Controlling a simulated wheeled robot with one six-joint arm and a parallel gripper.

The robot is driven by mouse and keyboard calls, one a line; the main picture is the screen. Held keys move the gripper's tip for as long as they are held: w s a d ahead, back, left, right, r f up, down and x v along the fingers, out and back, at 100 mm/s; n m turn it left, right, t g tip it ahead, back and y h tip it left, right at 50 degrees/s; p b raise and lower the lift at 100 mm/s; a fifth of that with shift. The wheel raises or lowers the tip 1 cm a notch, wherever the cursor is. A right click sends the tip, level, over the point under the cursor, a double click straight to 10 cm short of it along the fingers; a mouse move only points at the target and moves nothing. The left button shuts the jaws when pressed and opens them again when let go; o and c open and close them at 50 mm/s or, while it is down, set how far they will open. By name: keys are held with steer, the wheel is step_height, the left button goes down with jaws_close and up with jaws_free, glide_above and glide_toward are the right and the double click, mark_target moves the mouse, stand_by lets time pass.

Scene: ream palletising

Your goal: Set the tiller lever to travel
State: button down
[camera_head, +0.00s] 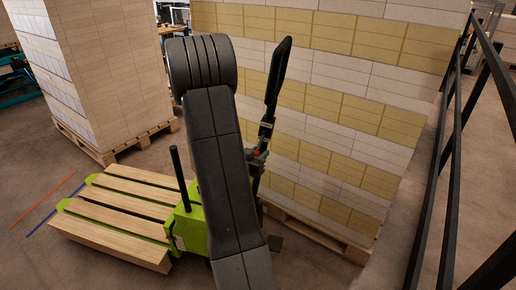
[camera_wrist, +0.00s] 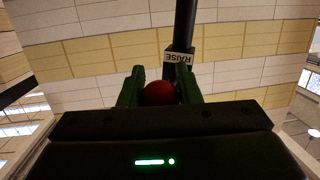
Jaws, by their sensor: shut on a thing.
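The lever's red knob (camera_wrist: 159,93) sits between the two dark green fingers of my gripper (camera_wrist: 160,92) in the wrist view. The gripper is shut on it. Behind the knob stands a black tiller post (camera_wrist: 185,25) with a white label (camera_wrist: 179,57) reading RAISE, upside down in this view. In the head view my gripper (camera_head: 257,157) is beside the tiller (camera_head: 278,80), right of my black arm. The lever's shaft and exact position are hidden by the gripper.
A green pallet truck (camera_head: 190,232) stands at lower left with a wooden slatted pallet (camera_head: 120,205). A tall wall of white and yellow reams (camera_head: 330,90) rises behind the tiller. Another ream stack (camera_head: 100,70) stands at left. A black railing (camera_head: 452,150) runs along the right.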

steer(key=shift+s+r+g+p, duration=0.1)
steer(key=shift+r+g+p, duration=0.55)
steer(key=shift+p, duration=0.5)
steer(key=shift+s+d+r, duration=0.1)
steer(key=shift+r, duration=0.3)
steer(key=c, duration=1.1)
jaws_free()
steer(key=v, duration=1.4)
steer(key=shift+s+d, duration=0.15)
steer(key=shift+d, duration=0.15)
steer(key=shift+f, duration=0.1)
